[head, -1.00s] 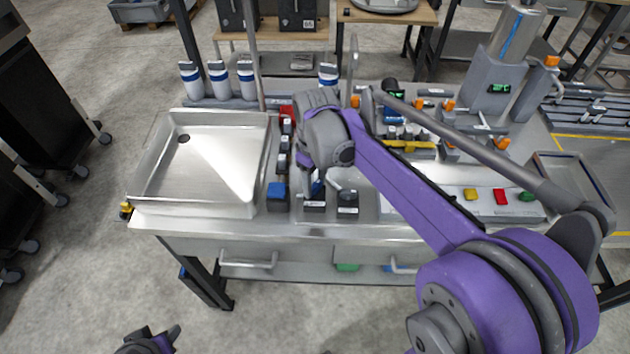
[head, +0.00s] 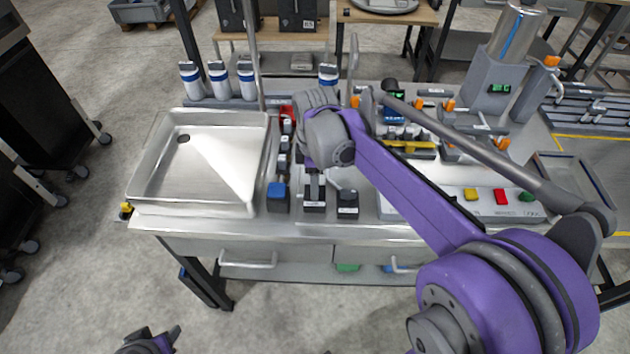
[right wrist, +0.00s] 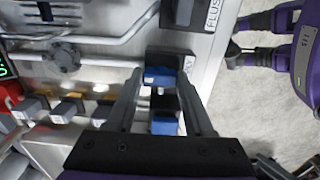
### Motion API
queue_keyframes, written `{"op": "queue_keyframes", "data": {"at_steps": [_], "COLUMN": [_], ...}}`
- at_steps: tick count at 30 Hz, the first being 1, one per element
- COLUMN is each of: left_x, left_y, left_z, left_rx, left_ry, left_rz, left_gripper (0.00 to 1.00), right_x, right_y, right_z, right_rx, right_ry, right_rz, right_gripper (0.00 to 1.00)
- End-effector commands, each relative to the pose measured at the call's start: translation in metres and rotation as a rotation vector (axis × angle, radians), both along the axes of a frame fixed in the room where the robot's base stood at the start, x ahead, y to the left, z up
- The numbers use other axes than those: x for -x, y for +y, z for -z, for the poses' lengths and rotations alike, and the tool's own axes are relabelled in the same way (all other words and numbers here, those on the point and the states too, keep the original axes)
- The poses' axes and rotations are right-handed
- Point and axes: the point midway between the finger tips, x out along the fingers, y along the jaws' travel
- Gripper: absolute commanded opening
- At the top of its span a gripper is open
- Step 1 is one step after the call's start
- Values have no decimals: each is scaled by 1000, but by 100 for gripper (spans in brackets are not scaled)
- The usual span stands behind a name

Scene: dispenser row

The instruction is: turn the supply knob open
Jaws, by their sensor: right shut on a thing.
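A blue knob (right wrist: 160,76) on a dark mount shows between my right fingertips in the right wrist view. A second blue part (right wrist: 165,125) shows nearer the camera, with black between the two. My right gripper (right wrist: 163,84) is shut on the blue knob, one finger on each side. In the head view my right wrist hides most of the knob, above a small labelled box (head: 315,206).
A blue-topped block (head: 278,192) stands left of the right gripper, beside the steel sink (head: 150,195). Another labelled box (head: 347,206) is close on the right. A panel with coloured buttons (head: 471,194) lies further right. Pipes (right wrist: 80,60) run near the knob.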

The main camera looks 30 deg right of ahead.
Motion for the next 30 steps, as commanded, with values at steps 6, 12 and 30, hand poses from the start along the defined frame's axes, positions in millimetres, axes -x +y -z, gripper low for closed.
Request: {"op": "queue_keyframes", "data": {"at_steps": [6,12,30], "left_x": [0,0,0], "left_y": [0,0,0], "left_z": [0,0,-1], "left_rx": [0,0,0], "left_ry": [0,0,0], "left_rz": [0,0,0], "left_gripper": [50,50,50], "right_x": [0,0,0], "right_y": [0,0,0], "right_z": [-1,-1,-5], "right_rx": [1,1,0], "right_ry": [-1,-1,0], "right_rz": [-15,-15,-12], "right_gripper": [0,0,82]}}
